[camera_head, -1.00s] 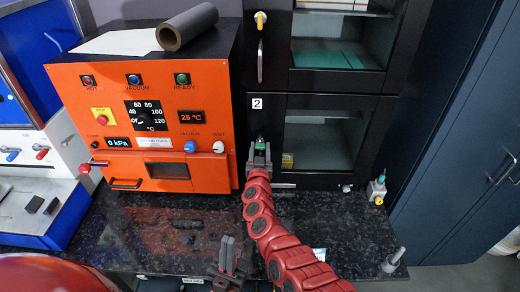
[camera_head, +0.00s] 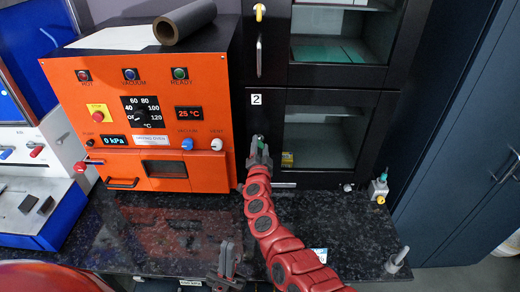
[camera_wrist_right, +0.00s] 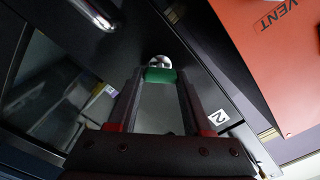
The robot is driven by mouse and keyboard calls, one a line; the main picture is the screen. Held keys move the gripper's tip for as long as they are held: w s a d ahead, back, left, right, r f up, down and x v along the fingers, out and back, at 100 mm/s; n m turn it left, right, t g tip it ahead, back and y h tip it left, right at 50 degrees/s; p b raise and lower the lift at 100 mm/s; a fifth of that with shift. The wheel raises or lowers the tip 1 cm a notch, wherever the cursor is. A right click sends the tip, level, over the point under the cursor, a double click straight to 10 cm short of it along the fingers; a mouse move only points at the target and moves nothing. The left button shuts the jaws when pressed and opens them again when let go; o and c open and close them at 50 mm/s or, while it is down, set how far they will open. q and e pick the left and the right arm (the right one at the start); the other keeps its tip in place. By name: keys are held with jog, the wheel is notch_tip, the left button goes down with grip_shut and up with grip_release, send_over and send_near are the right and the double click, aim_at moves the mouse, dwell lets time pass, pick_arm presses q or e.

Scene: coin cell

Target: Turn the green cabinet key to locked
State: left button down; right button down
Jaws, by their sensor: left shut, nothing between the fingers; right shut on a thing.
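The green key (camera_wrist_right: 160,75) sits in a round silver lock (camera_wrist_right: 159,61) on the black cabinet door marked 2, as the right wrist view shows. My right gripper (camera_wrist_right: 160,82) is shut on the key's green head, one finger on each side. In the head view my right gripper (camera_head: 259,150) is at the lock on the lower cabinet door, and its fingers hide most of the key. My left gripper (camera_head: 229,262) is shut and empty, low in the head view near the front edge of the counter, away from the key.
The orange vacuum oven (camera_head: 150,110) stands close to the left of my right gripper. A cabinet handle (camera_wrist_right: 92,14) is near the lock. A small bottle (camera_head: 378,188) and a grey post (camera_head: 396,260) are on the counter (camera_head: 340,225) to the right.

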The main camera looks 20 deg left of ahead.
jog(key=m+b, duration=0.2)
jog(key=m, duration=0.3)
jog(key=shift+d+f, duration=0.1)
jog(key=shift+f, duration=0.05)
jog(key=shift+m+b, duration=0.85)
jog(key=shift+m, duration=0.75)
jog(key=shift+c, duration=1.6)
grip_release()
